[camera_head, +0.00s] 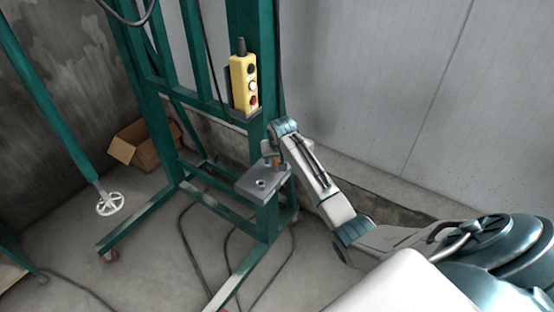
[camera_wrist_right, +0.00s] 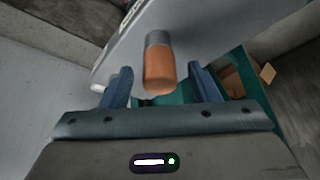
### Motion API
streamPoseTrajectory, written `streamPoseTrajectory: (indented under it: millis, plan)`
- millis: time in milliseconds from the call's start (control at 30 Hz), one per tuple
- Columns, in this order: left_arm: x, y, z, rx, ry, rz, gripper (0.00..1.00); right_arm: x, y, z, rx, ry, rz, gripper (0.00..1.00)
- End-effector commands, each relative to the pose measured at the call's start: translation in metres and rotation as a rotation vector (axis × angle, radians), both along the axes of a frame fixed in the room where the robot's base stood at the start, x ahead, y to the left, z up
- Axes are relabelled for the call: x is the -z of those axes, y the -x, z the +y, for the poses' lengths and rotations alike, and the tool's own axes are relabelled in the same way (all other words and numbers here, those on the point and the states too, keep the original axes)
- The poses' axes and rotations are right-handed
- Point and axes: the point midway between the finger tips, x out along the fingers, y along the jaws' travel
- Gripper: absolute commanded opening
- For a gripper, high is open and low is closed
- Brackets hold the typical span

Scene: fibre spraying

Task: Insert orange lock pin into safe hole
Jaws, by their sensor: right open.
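The orange lock pin (camera_head: 276,162) stands at the back part of a grey metal plate (camera_head: 250,186) on the green frame. A round hole (camera_head: 261,183) shows in the plate in front of the pin. In the right wrist view the pin (camera_wrist_right: 159,68) is orange with a grey end towards a flat grey surface. My right gripper (camera_wrist_right: 160,82) is open, with one dark finger on each side of the pin and gaps between. In the head view its fingers are largely hidden by my wrist. My left gripper is not in view.
A yellow control box (camera_head: 244,82) with buttons hangs on the green frame (camera_head: 268,222) above the plate. Dark cables lie on the floor. A grey wall stands behind my right arm.

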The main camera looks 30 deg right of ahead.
Motion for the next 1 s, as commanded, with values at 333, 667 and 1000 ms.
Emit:
streamPoseTrajectory:
  millis: [333,667,1000]
  plan:
    - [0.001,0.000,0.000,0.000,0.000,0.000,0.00,0.000,0.000,0.000,0.000,0.000,0.000,0.24]
    - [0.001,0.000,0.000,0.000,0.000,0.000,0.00,0.000,0.000,0.000,0.000,0.000,0.000,0.06]
    - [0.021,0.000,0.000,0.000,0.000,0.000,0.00,-0.020,-0.001,-0.001,0.001,0.001,-0.005,0.06]
